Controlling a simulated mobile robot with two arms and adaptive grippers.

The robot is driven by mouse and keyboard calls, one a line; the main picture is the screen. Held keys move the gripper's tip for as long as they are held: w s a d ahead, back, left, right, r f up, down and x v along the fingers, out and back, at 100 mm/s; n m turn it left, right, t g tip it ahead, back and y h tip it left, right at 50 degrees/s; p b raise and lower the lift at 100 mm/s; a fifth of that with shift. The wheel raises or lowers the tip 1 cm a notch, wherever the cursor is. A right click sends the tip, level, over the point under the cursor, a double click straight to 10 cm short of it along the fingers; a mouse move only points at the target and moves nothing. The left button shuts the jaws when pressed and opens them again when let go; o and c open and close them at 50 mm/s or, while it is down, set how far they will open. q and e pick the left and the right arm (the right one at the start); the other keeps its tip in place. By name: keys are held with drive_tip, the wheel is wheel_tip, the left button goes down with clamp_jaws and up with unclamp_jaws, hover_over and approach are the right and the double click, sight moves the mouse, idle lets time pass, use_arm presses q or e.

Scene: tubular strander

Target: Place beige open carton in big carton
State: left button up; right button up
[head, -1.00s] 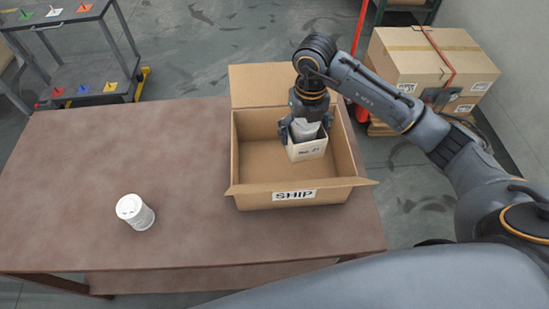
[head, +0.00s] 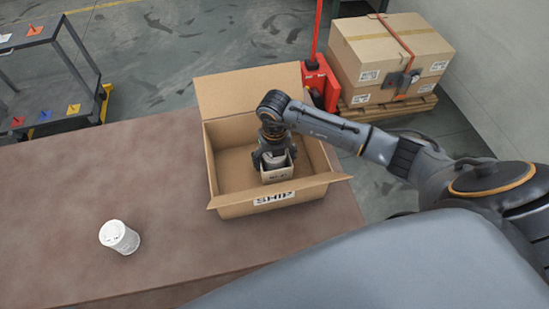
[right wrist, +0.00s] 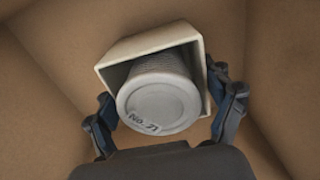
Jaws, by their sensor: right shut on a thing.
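The big carton (head: 225,197) stands open on the table, with a SHIP label on its front wall. The beige open carton (head: 277,176) is inside the big carton, toward the right of its middle. It holds a pale container (right wrist: 160,100) marked No. 21 or similar; the mark is partly unclear. My right gripper (head: 271,160) reaches down into the big carton and is shut on the beige carton. In the right wrist view its fingers (right wrist: 168,112) lie on either side of the beige carton (right wrist: 150,44). Whether the beige carton touches the bottom is unclear. My left gripper is out of view.
The big carton's flaps stick outward. A grey cart (head: 45,75) is at the far left. Strapped boxes (head: 385,55) on a pallet and a red pallet jack (head: 319,80) stand behind right.

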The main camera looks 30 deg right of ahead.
drive_tip(key=shift+f, duration=0.15)
drive_tip(key=o, duration=1)
drive_tip(key=shift+r, duration=0.3)
drive_tip(key=shift+w+r, duration=0.1)
drive_tip(key=shift+r, duration=0.25)
wheel_tip(320, 180, up, 11)
drive_tip(key=shift+r+b, duration=0.1)
drive_tip(key=shift+b, duration=1)
